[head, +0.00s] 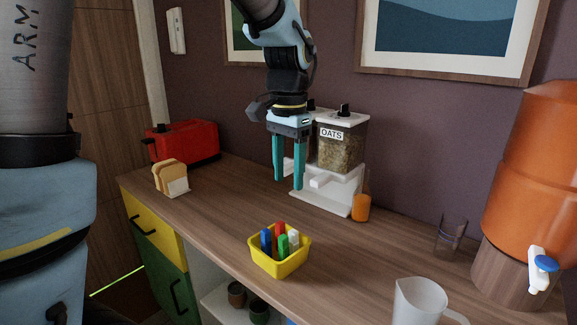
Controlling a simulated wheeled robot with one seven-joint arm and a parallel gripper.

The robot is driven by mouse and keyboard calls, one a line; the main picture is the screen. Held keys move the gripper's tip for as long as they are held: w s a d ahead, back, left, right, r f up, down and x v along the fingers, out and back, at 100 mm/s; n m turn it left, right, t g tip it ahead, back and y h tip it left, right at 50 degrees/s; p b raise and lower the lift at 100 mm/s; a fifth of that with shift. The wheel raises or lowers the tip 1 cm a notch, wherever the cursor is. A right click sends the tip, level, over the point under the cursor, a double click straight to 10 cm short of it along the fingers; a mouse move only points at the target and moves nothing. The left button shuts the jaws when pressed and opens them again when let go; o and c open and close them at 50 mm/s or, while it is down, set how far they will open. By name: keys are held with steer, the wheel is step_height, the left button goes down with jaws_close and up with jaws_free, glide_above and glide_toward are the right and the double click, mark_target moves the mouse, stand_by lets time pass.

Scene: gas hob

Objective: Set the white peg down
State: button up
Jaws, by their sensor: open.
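The white peg (293,237) stands in a yellow basket (280,265) on the wooden counter, at the right side of the basket. Blue, red and green pegs (281,246) share the basket with it. My gripper (288,180) is open and empty, pointing down above the counter behind the basket and in front of the oats dispenser. It is apart from the pegs. The lower part of the white peg is hidden by the basket wall and the green peg.
The oats dispenser (341,150) stands close behind my gripper, with an orange bottle (361,206) beside it. A red toaster (184,142) and bread (171,178) are at left. A glass (450,238), white jug (420,303) and orange dispenser (535,170) are at right. The counter (215,205) left of the basket is clear.

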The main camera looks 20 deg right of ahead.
steer(key=a+f+n, duration=0.3)
steer(key=a+n, duration=0.1)
steer(key=a, duration=0.5)
steer(key=a+f+n+t, duration=0.1)
steer(key=a+f+n, duration=0.2)
steer(key=a, duration=0.6)
steer(key=w+a+f+n, duration=0.1)
steer(key=a+f+n, duration=0.3)
steer(key=a, duration=0.5)
steer(key=shift+a+n+t, duration=0.3)
steer(key=shift+a+n, duration=0.05)
steer(key=shift+n, duration=0.15)
steer(key=shift+w, duration=0.1)
